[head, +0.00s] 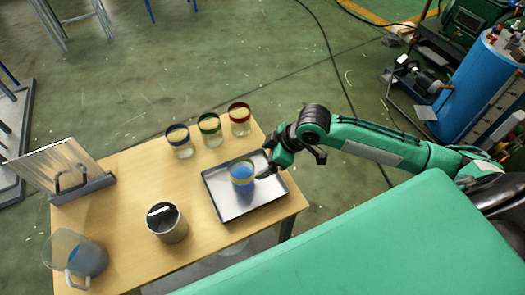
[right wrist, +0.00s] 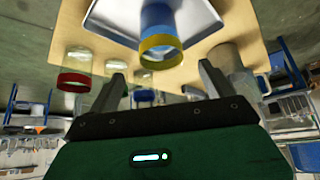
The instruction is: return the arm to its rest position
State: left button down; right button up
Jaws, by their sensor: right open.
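My right arm comes in from the right in the head view. Its right gripper (head: 288,164) hangs over the right edge of the metal tray (head: 226,208). In the right wrist view its two fingers (right wrist: 163,82) are spread apart with nothing held between them. A yellow-rimmed glass (head: 242,186) with blue contents stands upright on the tray, just left of the gripper. This glass also shows beyond the fingers in the right wrist view (right wrist: 160,45), apart from them. My left gripper is in neither view.
Blue-, green- and red-rimmed glasses (head: 180,147) (head: 209,133) (head: 239,122) stand along the table's (head: 130,180) back edge. A dark-topped cylinder (head: 167,228), a jug (head: 85,262) with blue liquid and a clear panel stand (head: 84,187) are further left. Floor beyond the table is open.

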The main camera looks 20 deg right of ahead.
jog(key=s+a+f+m+t, duration=0.1)
jog(key=s+a+f+m, duration=0.15)
jog(key=s+a, duration=0.35)
jog(key=s+d+f+m+g+h, duration=0.1)
jog(key=s+d+f+m+h, duration=0.2)
jog(key=s, duration=0.4)
jog(key=s+d+f+m+h, duration=0.1)
jog(key=s+d+m+h, duration=0.1)
jog(key=s+d+m, duration=0.35)
notch_tip(320, 180, down, 29)
jog(key=n+g, duration=0.1)
jog(key=n, duration=0.1)
jog(key=s+d+f+g, duration=0.1)
jog(key=s+f, duration=0.9)
jog(key=s+d+f, duration=0.2)
jog(key=s+f, duration=0.8)
jog(key=f, duration=0.1)
jog(key=shift+s+d+f+g, duration=0.15)
jog(key=shift+d+g, duration=0.1)
jog(key=shift+g, duration=0.15)
